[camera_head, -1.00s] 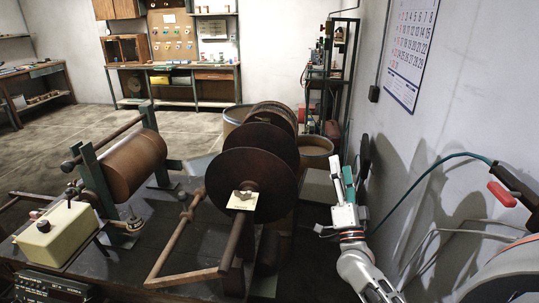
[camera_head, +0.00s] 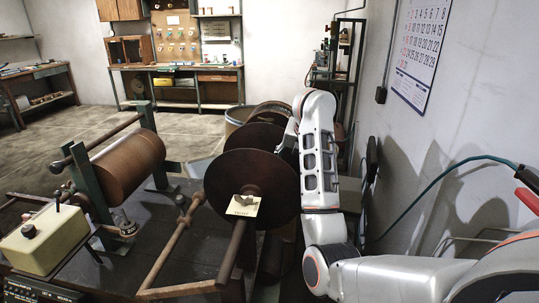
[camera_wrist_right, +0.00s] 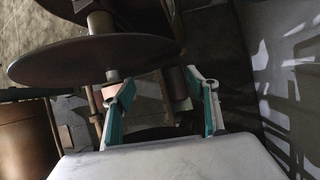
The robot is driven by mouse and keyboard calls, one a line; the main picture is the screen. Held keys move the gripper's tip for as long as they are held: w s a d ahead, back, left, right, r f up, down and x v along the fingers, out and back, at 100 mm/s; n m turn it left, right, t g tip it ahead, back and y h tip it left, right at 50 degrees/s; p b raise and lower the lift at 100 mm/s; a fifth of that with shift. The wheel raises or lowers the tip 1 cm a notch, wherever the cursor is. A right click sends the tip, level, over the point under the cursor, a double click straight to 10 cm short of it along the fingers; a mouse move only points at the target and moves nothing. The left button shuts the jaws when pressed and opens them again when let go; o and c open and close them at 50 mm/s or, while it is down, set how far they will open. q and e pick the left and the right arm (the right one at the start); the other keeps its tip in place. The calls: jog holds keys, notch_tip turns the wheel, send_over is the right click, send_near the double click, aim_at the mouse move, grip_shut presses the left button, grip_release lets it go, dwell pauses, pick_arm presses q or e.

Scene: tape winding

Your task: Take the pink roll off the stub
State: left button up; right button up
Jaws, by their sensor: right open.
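In the right wrist view a short pale stub (camera_wrist_right: 112,76) stands out from under a large dark disc (camera_wrist_right: 85,60). A small pinkish piece (camera_wrist_right: 110,92), which looks like the pink roll, is at the stub's end, partly hidden by the left finger. My right gripper (camera_wrist_right: 168,92) is open, its two green-and-white fingers wide apart. The pinkish piece is beside the left finger, not clearly between the fingers. In the head view I cannot make out the pink roll, and my right gripper is mostly hidden behind my arm and the brown disc (camera_head: 238,172). My left gripper is not in view.
A winding machine with a brown drum (camera_head: 130,167) and a cream box (camera_head: 42,238) is on the left. A pale card (camera_head: 243,206) is at the front disc's hub. The wall with a calendar (camera_head: 418,45) is close on the right. Open floor lies behind.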

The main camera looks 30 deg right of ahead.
jog(key=w+a+r+y, duration=0.2)
jog(key=a+r+y, duration=0.1)
jog(key=a, duration=0.4)
jog(key=shift+n+t, duration=0.3)
jog(key=shift+n, duration=0.1)
jog(key=b+x, duration=0.1)
jog(key=x, duration=0.4)
jog(key=shift+w+f+b, duration=0.15)
jog(key=shift+w+b, duration=0.15)
jog(key=shift+w, duration=0.05)
jog(key=shift+x, duration=0.95)
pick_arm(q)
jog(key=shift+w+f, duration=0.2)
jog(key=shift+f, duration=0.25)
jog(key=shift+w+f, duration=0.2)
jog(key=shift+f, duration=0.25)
pick_arm(e)
jog(key=shift+d, duration=0.1)
